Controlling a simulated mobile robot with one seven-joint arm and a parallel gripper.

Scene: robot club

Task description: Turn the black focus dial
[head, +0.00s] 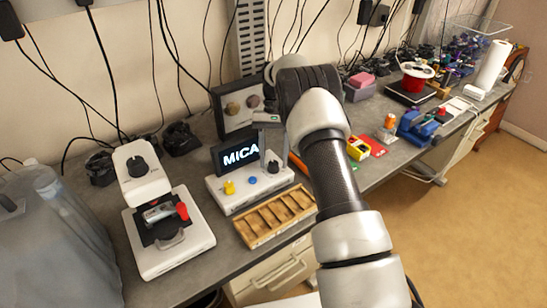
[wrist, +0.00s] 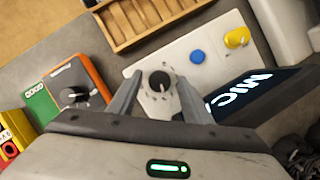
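A black dial (wrist: 159,83) with a white pointer line and dots around it sits on a white console with a lit screen reading MICA (head: 240,154). The dial also shows in the head view (head: 273,167), at the console's right end. My gripper (wrist: 161,92) is open, one finger on each side of this dial, with visible gaps. I cannot tell how high the fingertips are above the console. Another black dial (head: 139,167) is on a white microscope-like device at the left. I see no focus label on either dial.
The console also has a blue button (wrist: 197,57) and a yellow knob (wrist: 237,38). A wooden compartment tray (head: 275,215) lies in front of it. An orange-edged box with a black dial (wrist: 73,96) is beside the console. Cables hang along the wall.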

